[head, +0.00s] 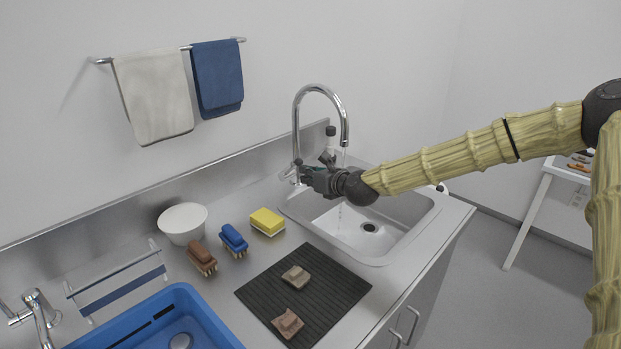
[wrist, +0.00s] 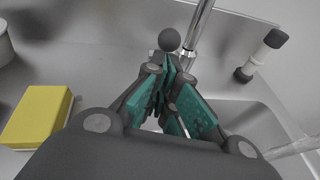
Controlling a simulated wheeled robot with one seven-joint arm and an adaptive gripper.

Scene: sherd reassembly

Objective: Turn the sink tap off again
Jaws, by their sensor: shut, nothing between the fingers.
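The sink tap (head: 297,125) is a tall chrome gooseneck at the back edge of the steel sink (head: 420,222). A thin stream of water shows below its spout and over the basin, so the tap appears to be running. My gripper (head: 305,174) is beside the foot of the tap, pointing left, shut and empty. In the wrist view the teal-padded fingers of my gripper (wrist: 168,88) are together just in front of the chrome tap column (wrist: 197,30). A dark round knob (wrist: 169,40) shows just beyond the fingertips; contact cannot be told. The tap's lever is mostly hidden.
A yellow sponge (head: 267,221), blue brush (head: 233,240), brown brush (head: 201,257) and white bowl (head: 183,222) stand left of the sink. Two sherds lie on a black ribbed mat (head: 340,284). A dark-capped item (head: 330,131) stands behind my gripper.

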